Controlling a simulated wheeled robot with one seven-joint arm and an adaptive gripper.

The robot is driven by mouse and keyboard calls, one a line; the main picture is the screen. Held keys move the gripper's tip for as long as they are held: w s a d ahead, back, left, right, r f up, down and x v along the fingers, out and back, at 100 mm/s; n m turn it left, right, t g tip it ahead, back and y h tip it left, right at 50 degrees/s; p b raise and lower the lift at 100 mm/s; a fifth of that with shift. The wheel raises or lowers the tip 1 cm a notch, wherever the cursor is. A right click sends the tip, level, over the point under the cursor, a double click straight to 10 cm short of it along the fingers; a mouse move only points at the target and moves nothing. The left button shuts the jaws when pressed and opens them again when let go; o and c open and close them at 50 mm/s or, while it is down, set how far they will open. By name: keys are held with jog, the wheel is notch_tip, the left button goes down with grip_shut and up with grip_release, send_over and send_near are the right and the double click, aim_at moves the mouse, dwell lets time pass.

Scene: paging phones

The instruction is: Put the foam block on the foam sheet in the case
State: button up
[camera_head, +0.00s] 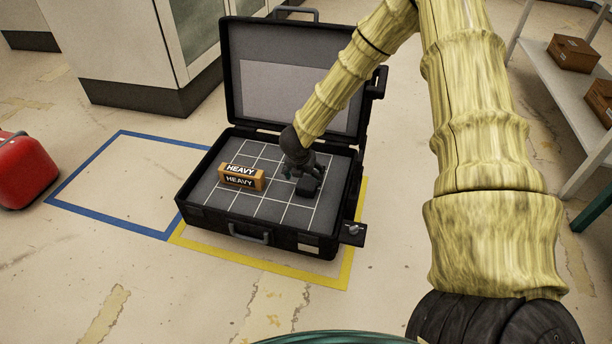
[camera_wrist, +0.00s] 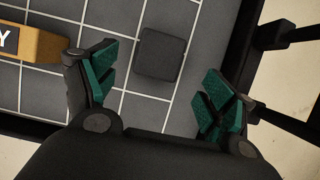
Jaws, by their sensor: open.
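The foam block (camera_wrist: 160,53), small, dark and square, lies on the gridded grey foam sheet (camera_wrist: 118,17) inside the open black case (camera_head: 208,212). In the head view the block (camera_head: 307,188) sits in the right part of the case, partly hidden by my gripper (camera_head: 303,172). In the wrist view my gripper (camera_wrist: 158,92) is open, its green-padded fingers wide apart. The block shows in the gap between the fingers, slightly beyond them, with free space on both sides. Nothing is held.
An orange-brown box marked HEAVY (camera_head: 242,177) lies on the sheet left of my gripper. The case's raised lid (camera_head: 245,45) stands behind. The case's right wall is close to the right finger. A blue floor outline (camera_head: 112,221) at left is empty.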

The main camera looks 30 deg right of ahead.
jog(key=p+v, duration=0.1)
jog(key=v, duration=0.2)
jog(key=shift+r, duration=0.15)
jog(key=shift+s+a, duration=0.1)
